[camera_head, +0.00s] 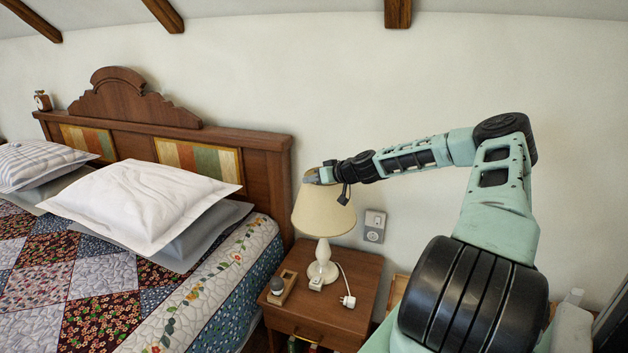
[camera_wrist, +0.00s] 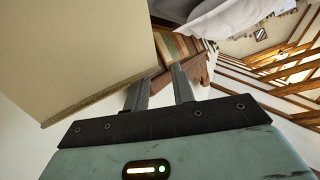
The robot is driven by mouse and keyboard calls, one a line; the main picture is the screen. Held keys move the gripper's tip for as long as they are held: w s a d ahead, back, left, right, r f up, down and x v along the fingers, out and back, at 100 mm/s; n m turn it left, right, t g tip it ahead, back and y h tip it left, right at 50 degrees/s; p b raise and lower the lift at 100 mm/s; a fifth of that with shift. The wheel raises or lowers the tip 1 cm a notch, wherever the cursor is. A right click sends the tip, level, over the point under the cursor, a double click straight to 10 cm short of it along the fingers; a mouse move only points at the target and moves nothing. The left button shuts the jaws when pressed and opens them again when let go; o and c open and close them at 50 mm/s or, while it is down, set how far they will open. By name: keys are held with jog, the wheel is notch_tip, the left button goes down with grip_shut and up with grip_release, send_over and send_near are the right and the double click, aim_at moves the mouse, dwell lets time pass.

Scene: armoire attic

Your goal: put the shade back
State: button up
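The cream lampshade (camera_head: 322,212) sits over the white lamp base (camera_head: 322,268) on the wooden nightstand. It looks roughly upright; its inner fitting is hidden. My gripper (camera_head: 311,176) is at the upper left of the shade, close to its top rim. In the wrist view my gripper (camera_wrist: 160,74) has its two fingers apart, with a visible gap between them. The shade (camera_wrist: 80,50) fills the upper left there, and its trimmed edge passes behind the left finger. I cannot tell whether that finger touches it.
The nightstand (camera_head: 358,318) holds a white plug (camera_head: 348,301) on a cord and a small wooden holder (camera_head: 282,289) with a grey knob-like thing. A wall outlet (camera_head: 374,227) is right of the lamp. The bed's headboard (camera_head: 262,165) and pillows (camera_head: 145,200) stand close on the left.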

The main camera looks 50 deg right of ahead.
jog(key=shift+r+p, duration=0.35)
jog(key=shift+r, duration=0.05)
jog(key=b+v, duration=0.4)
jog(key=v, duration=0.8)
jog(key=w+a+f+n+g+y, duration=0.2)
jog(key=a+g, duration=0.1)
jog(key=a, duration=0.8)
jog(key=w+a+f+n+g+y, duration=0.1)
jog(key=w+a+n+g+y, duration=0.1)
jog(key=a, duration=0.8)
jog(key=s+a+f+n+g, duration=0.1)
jog(key=s+a+g, duration=0.1)
jog(key=a, duration=0.6)
jog(key=s+a+f+n+g, duration=0.1)
jog(key=s+a+g, duration=0.2)
jog(key=a, duration=0.5)
jog(key=s+a+r+n+g+h, duration=0.2)
jog(key=s+a+n+g+h, duration=0.1)
jog(key=s+a, duration=0.8)
jog(key=s+a+r+h, duration=0.1)
jog(key=s+a+r, duration=0.1)
jog(key=s, duration=0.5)
jog(key=s+a+r+h, duration=0.1)
jog(key=s+a+r, duration=0.2)
jog(key=s, duration=0.5)
jog(key=shift+a+r+n, duration=0.2)
jog(key=shift+a+n, duration=0.2)
jog(key=shift+a, duration=0.2)
jog(key=shift+s, duration=0.1)
